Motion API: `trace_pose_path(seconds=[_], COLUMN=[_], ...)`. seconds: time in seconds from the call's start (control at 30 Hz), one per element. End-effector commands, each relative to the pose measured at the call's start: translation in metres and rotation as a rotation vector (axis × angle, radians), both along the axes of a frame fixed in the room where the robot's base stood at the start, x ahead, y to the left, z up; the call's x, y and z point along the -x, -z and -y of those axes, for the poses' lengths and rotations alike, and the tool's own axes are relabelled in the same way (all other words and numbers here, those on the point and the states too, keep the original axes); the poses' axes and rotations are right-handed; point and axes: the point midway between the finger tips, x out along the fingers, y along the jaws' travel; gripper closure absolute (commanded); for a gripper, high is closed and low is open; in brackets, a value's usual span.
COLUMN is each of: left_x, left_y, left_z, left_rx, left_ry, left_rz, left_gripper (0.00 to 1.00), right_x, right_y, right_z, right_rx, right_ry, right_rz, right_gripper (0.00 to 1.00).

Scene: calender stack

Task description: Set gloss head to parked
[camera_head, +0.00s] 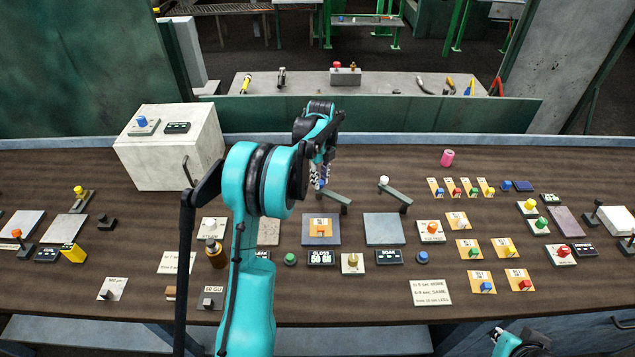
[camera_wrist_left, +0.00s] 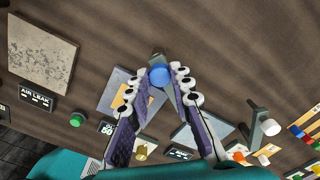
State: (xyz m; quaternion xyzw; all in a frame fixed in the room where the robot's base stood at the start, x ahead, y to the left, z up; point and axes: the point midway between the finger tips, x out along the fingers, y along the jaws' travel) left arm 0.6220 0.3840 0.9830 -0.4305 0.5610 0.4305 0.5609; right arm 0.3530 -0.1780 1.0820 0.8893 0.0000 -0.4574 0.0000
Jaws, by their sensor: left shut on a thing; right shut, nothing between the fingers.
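The gloss head looks to be a grey lever (camera_head: 333,197) with a blue knob (camera_wrist_left: 158,75), over a slate-blue plate (camera_head: 306,238) carrying an orange-centred card (camera_head: 321,228). The display (camera_head: 321,257) in front reads GLOSS 50 GU. My left gripper (camera_head: 319,177) is shut on the blue knob at the lever's upper end. In the left wrist view its fingertips (camera_wrist_left: 160,77) are on either side of the knob. The lever's end is partly hidden by the gripper in the head view. A teal and black part of my right arm shows at the bottom right; its fingers do not show.
A similar lever with a white knob (camera_head: 384,180) stands just right, over another plate (camera_head: 385,229). Buttons (camera_head: 290,259), cards (camera_head: 470,249) and displays crowd the bench front. A white box (camera_head: 170,150) stands at the left. A pink cylinder (camera_head: 447,158) stands at the back right.

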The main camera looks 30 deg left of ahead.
Motion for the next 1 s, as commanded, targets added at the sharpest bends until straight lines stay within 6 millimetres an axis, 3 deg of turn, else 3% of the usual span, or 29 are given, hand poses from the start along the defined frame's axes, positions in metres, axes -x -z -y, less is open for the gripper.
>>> trace_pose_path(seconds=[0.4,0.93,0.97,1.0], left_x=[-0.017,-0.02,-0.02,-0.02], left_y=[0.0,0.0,0.0,0.0], left_z=[0.002,0.002,0.002,0.002], left_rx=[-0.001,0.0,0.0,0.0], left_ry=[0.183,0.209,0.209,0.209], left_rz=[0.001,0.002,0.002,0.002], left_gripper=[1.0,1.0,0.76,0.66], right_x=[0.0,0.0,0.0,0.0], right_y=[-0.005,-0.005,-0.005,-0.005], right_z=[0.0,0.0,0.0,0.0], right_rx=[0.0,0.0,0.0,0.0], right_ry=[0.0,0.0,0.0,0.0], right_rz=[0.0,0.0,0.0,0.0], right_gripper=[1.0,1.0,1.0,1.0])
